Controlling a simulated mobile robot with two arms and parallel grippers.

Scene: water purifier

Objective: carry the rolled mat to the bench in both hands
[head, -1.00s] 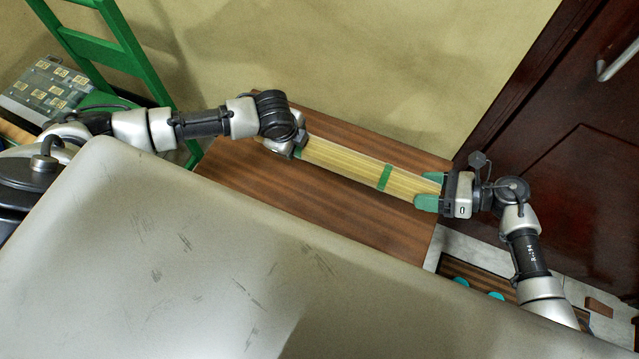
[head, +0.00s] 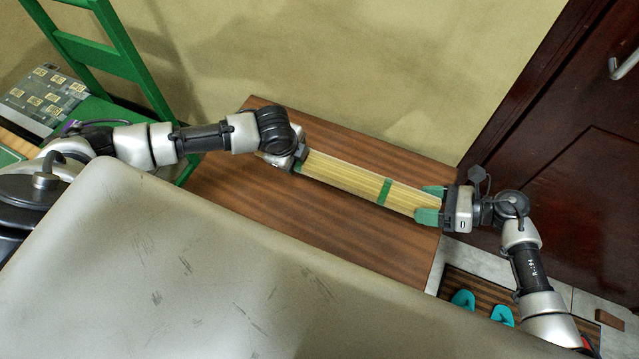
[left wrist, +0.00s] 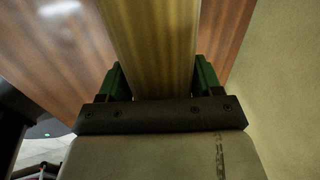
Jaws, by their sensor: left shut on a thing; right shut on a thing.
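The rolled mat (head: 345,182) is a long yellow straw-like roll with a green band near its right end. It spans between my two grippers, over the brown wooden bench (head: 250,205); I cannot tell whether it touches the wood. My right gripper (head: 430,205) has its green fingers shut on the mat's right end. My left gripper (head: 298,160) is at the left end, its fingers mostly hidden behind the wrist in the head view. In the left wrist view, the left gripper's green fingers (left wrist: 155,82) are on both sides of the mat (left wrist: 150,40).
A green chair (head: 100,50) stands at the left, near a board with several small labels (head: 45,98). A yellowish wall is behind the bench. A dark red door (head: 570,150) is at the right. Turquoise slippers (head: 463,299) lie on a slatted mat (head: 450,284) on the floor.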

